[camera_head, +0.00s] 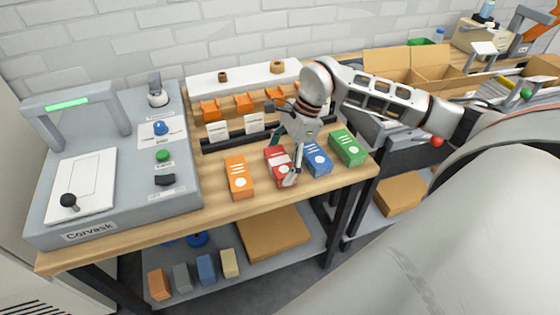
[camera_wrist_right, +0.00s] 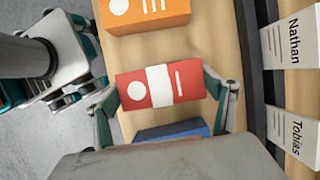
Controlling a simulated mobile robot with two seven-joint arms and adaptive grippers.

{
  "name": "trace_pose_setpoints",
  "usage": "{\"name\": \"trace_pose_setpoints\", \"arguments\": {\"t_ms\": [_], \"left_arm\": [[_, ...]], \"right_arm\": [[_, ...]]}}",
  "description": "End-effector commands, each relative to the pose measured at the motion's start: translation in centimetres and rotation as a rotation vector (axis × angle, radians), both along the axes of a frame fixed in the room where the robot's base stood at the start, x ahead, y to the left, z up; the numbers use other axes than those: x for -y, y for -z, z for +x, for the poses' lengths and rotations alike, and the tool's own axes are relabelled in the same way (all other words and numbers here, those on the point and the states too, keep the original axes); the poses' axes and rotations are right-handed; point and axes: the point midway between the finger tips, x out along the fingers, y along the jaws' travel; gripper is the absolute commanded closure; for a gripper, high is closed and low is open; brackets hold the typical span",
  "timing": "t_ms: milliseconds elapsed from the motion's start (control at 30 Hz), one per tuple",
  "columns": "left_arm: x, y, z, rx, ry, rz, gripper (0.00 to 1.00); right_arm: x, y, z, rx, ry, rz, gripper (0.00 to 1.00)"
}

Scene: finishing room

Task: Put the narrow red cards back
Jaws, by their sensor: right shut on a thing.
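The narrow red cards are a red pack with a white band, a white dot and a white line (camera_head: 272,154), in the row at the table's front. My right gripper (camera_head: 291,178) is shut on the pack from above, partly covering it in the head view. In the right wrist view the red pack (camera_wrist_right: 190,84) lies between the two teal fingers of my right gripper (camera_wrist_right: 164,100), one at each end. I cannot tell whether it touches the tabletop. My left gripper (camera_wrist_right: 75,75) shows in part at the left of the right wrist view; its fingertips are unclear.
An orange pack (camera_head: 239,178) lies left of the red one; a blue pack (camera_head: 317,158) and a green pack (camera_head: 347,147) lie right. Behind stand name cards (camera_head: 218,131) and a rack with orange holders (camera_head: 245,103). A grey Corvask machine (camera_head: 180,195) fills the table's left end.

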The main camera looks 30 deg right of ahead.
Motion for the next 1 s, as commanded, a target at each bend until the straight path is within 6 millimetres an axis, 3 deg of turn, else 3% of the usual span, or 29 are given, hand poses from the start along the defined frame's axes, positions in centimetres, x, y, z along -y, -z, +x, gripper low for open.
{"name": "trace_pose_setpoints", "arguments": {"t_ms": [200, 233, 267, 733, 1000], "left_arm": [[0.0, 0.3, -0.1, -0.001, 0.000, -0.001, 0.60], [0.0, 0.2, 0.0, -0.001, 0.000, 0.000, 0.60], [0.0, 0.2, 0.0, -0.001, 0.000, 0.000, 0.60], [0.0, 0.0, 0.0, 0.000, 0.000, 0.000, 0.60], [0.0, 0.1, 0.0, 0.000, 0.000, 0.000, 0.60]], "right_arm": [[0.0, 0.4, 0.0, 0.000, 0.000, 0.000, 0.48], [0.0, 0.3, 0.0, 0.000, 0.000, -0.001, 0.09], [0.0, 0.3, 0.0, 0.000, 0.000, -0.001, 0.02], [0.2, -0.6, 0.0, 0.002, 0.001, -0.001, 0.00], [2.1, -5.1, -0.4, 0.004, 0.001, -0.003, 0.00]]}}
